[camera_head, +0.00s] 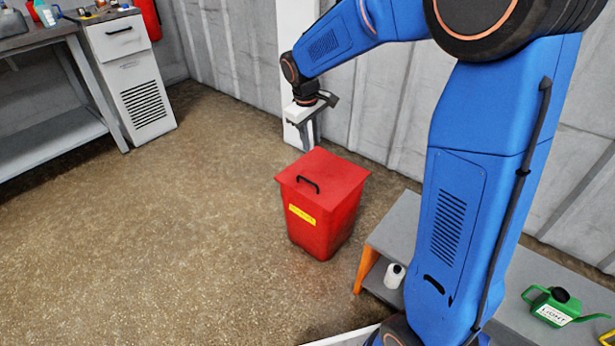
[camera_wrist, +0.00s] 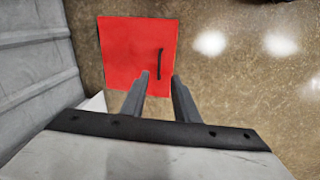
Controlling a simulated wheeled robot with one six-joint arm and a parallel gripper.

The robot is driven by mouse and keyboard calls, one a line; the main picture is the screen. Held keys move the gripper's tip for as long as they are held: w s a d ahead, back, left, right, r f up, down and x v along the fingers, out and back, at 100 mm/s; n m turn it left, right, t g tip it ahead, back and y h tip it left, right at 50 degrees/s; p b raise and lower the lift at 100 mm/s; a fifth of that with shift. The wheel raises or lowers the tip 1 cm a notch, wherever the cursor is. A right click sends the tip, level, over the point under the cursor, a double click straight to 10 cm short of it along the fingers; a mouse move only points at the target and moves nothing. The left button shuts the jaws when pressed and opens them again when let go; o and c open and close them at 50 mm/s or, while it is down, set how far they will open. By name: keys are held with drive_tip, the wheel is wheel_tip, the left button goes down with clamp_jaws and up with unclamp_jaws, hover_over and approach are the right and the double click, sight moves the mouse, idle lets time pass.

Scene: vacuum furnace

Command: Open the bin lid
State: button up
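The red bin (camera_head: 322,224) stands on the floor with a yellow label on its front. Its flat red lid (camera_head: 335,176) is shut, with a black handle (camera_head: 308,184) near the left edge. In the wrist view the lid (camera_wrist: 125,50) lies below my gripper, and the handle (camera_wrist: 160,64) is on its right part. My gripper (camera_head: 312,143) is above and behind the bin, pointing down. Its two fingers (camera_wrist: 160,75) are apart with nothing between them. The fingertips appear apart from the handle.
A grey low table (camera_head: 400,222) with a white bottle (camera_head: 394,276) on its lower shelf stands right of the bin. A green can (camera_head: 555,305) is further right. A wall and white post (camera_head: 297,60) are behind. The floor left of the bin is clear.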

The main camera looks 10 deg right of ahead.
drive_tip(key=n, duration=0.1)
approach(308, 180)
drive_tip(key=f, duration=0.5)
drive_tip(key=w+d+f, duration=0.1)
drive_tip(key=f, duration=0.1)
drive_tip(key=shift+f, duration=0.15)
drive_tip(key=shift+c, duration=0.7)
clamp_jaws()
